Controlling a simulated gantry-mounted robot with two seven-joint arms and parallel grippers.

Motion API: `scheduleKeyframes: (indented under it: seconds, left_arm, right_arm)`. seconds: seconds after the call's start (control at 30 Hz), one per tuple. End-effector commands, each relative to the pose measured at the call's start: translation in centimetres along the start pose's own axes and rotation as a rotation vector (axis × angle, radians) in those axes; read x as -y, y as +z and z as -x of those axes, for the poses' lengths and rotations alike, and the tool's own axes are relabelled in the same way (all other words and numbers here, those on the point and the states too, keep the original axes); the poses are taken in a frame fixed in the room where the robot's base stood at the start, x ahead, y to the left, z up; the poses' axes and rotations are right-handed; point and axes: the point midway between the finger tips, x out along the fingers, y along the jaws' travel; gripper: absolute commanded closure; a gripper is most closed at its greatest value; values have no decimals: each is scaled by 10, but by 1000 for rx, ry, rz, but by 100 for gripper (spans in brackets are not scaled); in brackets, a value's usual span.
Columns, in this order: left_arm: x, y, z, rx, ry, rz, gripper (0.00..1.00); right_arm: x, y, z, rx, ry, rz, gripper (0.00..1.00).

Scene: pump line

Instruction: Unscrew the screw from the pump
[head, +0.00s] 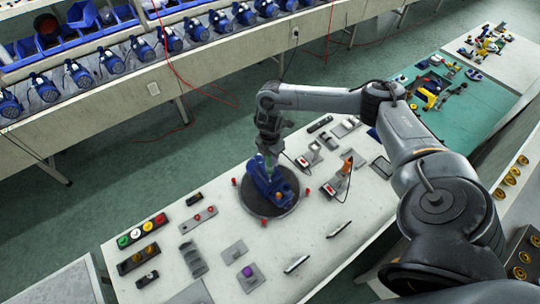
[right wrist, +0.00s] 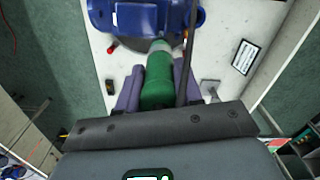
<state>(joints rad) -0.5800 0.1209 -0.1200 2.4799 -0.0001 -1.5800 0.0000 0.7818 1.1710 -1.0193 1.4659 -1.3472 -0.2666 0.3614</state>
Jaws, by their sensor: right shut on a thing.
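The blue pump (head: 262,181) stands on a dark round plate (head: 282,207) on the white workbench. It also shows at the top of the right wrist view (right wrist: 184,18), with a white label on its side. My right gripper (head: 268,148) is above the pump. In the right wrist view its purple fingers (right wrist: 158,88) are shut on a green cylindrical tool (right wrist: 158,78). The tool's grey end (right wrist: 160,46) points to the pump and overlaps its edge; I cannot tell whether they touch. I cannot make out the screw. My left gripper is not in view.
Several red pegs surround the plate. A button panel (head: 142,232) and small grey fixtures lie at the left of the bench; tools and an orange-handled item (head: 347,164) lie at the right. A long shelf (head: 110,97) of blue pumps runs behind.

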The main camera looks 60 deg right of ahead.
Motion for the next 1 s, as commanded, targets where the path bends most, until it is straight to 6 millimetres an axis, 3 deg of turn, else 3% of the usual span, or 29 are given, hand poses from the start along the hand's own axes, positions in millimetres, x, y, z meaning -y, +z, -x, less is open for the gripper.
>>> scheduleKeyframes:
  seconds: [1.0]
  left_arm:
    - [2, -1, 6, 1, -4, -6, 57]
  right_arm:
    - [5, 0, -3, 4, -9, 1, 99]
